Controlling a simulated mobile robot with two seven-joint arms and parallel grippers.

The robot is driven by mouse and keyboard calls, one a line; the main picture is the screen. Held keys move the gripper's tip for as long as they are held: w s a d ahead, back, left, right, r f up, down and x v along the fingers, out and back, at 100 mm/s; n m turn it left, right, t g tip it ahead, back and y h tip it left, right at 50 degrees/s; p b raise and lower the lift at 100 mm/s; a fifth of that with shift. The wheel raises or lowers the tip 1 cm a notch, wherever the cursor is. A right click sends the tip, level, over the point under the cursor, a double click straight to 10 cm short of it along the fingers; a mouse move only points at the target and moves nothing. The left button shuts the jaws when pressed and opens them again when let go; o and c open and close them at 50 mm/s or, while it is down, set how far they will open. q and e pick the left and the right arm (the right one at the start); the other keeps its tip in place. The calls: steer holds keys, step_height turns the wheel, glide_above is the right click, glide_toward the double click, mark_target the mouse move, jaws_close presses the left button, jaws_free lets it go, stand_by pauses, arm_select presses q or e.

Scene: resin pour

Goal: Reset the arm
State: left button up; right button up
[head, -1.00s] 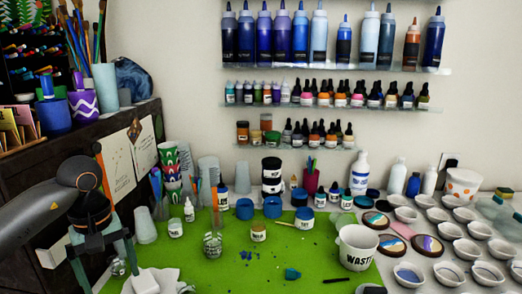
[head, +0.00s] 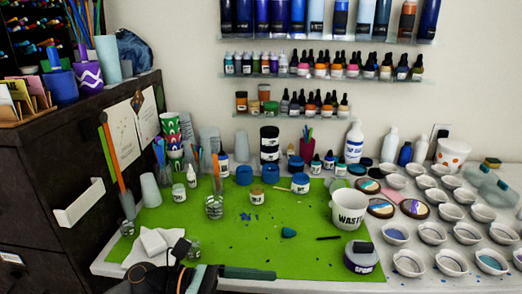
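My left gripper (head: 235,275) is low at the bottom edge in the head view, in front of the green mat's near edge. One dark green finger points right; the rest is cut off or hidden by the wrist, so its opening is unclear. I see nothing held in it. My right gripper is out of view. The green mat (head: 270,228) lies on the white table.
A white waste cup (head: 348,208) and a jar labelled spoons (head: 362,257) stand at the mat's right. Small bowls (head: 432,232) crowd the right side. A dark cabinet (head: 60,180) borders the left.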

arm_select(q)
steer(key=w+a+f+n+t+y, duration=0.3)
steer(key=n+t, duration=0.5)
steer(key=n, duration=0.8)
steer(key=w+a+f+n+t+y, duration=0.1)
steer(key=a+f+n+t+y, duration=0.3)
steer(key=n+t, duration=0.8)
steer(key=s+a+f+n+g+y, duration=0.4)
steer(key=s+f+n, duration=0.3)
steer(key=f+n, duration=0.3)
steer(key=s+a+f+n+g+y+p, duration=0.1)
steer(key=s+a+f+n+g+y, duration=0.3)
steer(key=s+f+n, duration=0.4)
step_height(320, 180, down, 4)
steer(key=a+n+g, duration=0.1)
steer(key=n, duration=0.1)
steer(key=shift+a+n+g, duration=0.2)
steer(key=shift+n+g, duration=0.1)
steer(key=shift+n, duration=0.1)
